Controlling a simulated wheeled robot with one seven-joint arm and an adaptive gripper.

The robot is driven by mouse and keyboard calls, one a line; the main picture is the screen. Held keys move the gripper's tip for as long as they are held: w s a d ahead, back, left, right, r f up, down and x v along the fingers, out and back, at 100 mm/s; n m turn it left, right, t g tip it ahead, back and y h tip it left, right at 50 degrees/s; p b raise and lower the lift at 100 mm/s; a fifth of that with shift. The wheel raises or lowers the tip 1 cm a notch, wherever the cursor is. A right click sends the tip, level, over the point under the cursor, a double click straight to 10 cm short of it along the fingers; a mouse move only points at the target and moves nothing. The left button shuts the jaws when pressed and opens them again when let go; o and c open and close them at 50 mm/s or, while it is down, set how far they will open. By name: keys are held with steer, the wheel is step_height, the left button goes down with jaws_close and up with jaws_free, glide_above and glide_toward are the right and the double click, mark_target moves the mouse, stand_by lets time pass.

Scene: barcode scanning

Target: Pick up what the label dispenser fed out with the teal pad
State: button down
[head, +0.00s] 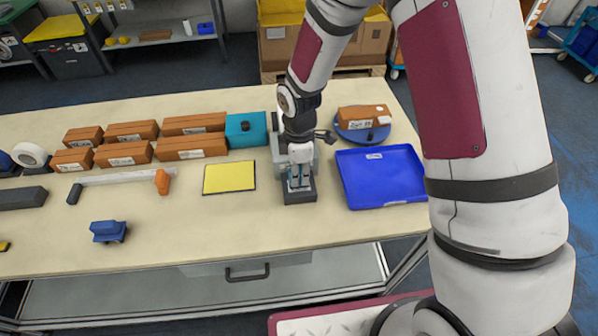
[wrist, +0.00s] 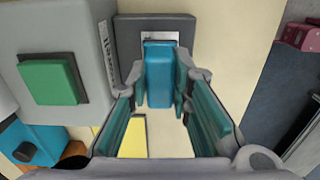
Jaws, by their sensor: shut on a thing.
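My gripper (head: 300,180) points down over the dark plate (head: 300,198) at the front of the grey label dispenser (head: 278,152). In the wrist view, the teal pad (wrist: 158,75) is between my teal-lined fingers (wrist: 162,95), and they are shut on it. A white label (wrist: 149,36) shows at the far edge of the pad, on the dark plate (wrist: 128,38). The pad covers most of the label, and I cannot tell whether they touch. The dispenser's green button (wrist: 48,82) is at the left in the wrist view.
A yellow mat (head: 229,178) lies left of the dispenser, and a blue tray (head: 380,202) right of it. A brown box (head: 363,118) rests on a round blue stand (head: 350,132). Several brown boxes (head: 123,153) and a teal box (head: 262,132) stand at the left.

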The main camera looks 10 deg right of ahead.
steer(key=shift+f, duration=0.65)
stand_by(1.4)
steer(key=shift+r, duration=0.1)
steer(key=shift+r+p, duration=0.75)
steer(key=shift+r, duration=2.7)
